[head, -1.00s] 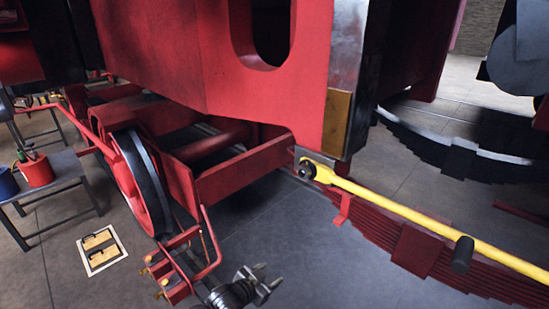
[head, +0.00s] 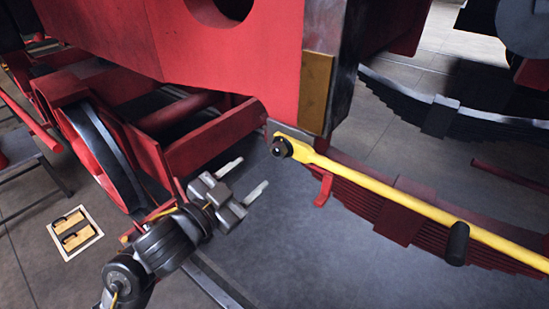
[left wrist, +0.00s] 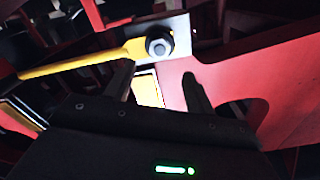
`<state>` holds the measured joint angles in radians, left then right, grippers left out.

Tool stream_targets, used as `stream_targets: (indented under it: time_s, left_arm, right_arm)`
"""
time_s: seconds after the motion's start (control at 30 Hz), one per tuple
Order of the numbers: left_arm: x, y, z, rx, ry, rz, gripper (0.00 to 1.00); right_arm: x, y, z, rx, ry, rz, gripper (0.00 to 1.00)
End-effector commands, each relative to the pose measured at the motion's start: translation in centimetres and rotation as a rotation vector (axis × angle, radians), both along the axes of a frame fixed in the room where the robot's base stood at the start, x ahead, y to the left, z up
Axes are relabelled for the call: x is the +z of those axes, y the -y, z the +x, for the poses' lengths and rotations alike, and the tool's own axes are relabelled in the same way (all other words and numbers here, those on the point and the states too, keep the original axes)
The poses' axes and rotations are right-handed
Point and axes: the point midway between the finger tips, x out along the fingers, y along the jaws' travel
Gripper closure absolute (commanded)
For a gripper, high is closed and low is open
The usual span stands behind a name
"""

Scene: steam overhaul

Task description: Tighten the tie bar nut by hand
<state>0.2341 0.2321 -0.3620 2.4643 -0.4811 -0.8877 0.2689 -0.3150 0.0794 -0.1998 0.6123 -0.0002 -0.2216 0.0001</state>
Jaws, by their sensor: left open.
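The tie bar nut (head: 281,148) is a dark nut at the left end of the yellow bar (head: 400,195), against the red frame's lower corner. In the left wrist view the nut (left wrist: 158,44) shows face-on on a grey plate at the end of the yellow bar (left wrist: 80,63). My left gripper (head: 248,177) is open and empty, a short gap to the left of the nut and slightly lower in the head view. Its two fingers (left wrist: 157,80) show below the nut in the left wrist view. My right gripper is not in view.
A dark handle (head: 457,243) sticks out from the yellow bar at the right. A red leaf spring (head: 400,225) runs behind the bar. A red wheel (head: 100,160) stands at the left. Grey floor (head: 310,265) is clear below the nut.

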Motion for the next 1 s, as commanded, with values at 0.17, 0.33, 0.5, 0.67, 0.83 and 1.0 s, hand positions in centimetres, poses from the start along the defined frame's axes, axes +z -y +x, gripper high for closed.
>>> stream_targets:
  time_s: [0.17,0.33,0.5,0.67,0.83,1.0]
  left_arm:
    - [0.2,2.3,2.9,-0.004,-0.002,-0.005,0.45]
    - [0.2,3.9,5.1,-0.004,-0.001,-0.003,0.45]
    - [0.1,4.8,6.4,-0.004,0.000,-0.001,0.45]
    - [0.1,5.1,6.8,-0.004,0.001,-0.001,0.45]
    - [0.1,5.1,6.8,-0.004,0.002,0.000,0.45]
    - [0.1,5.1,6.8,-0.005,0.001,0.000,0.64]
  right_arm:
    - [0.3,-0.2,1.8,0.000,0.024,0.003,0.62]
    - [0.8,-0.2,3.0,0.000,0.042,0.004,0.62]
    - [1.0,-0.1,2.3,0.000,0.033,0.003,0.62]
    - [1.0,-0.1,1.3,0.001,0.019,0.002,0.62]
    - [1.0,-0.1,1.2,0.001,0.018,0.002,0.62]
    - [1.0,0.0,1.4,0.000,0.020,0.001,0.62]
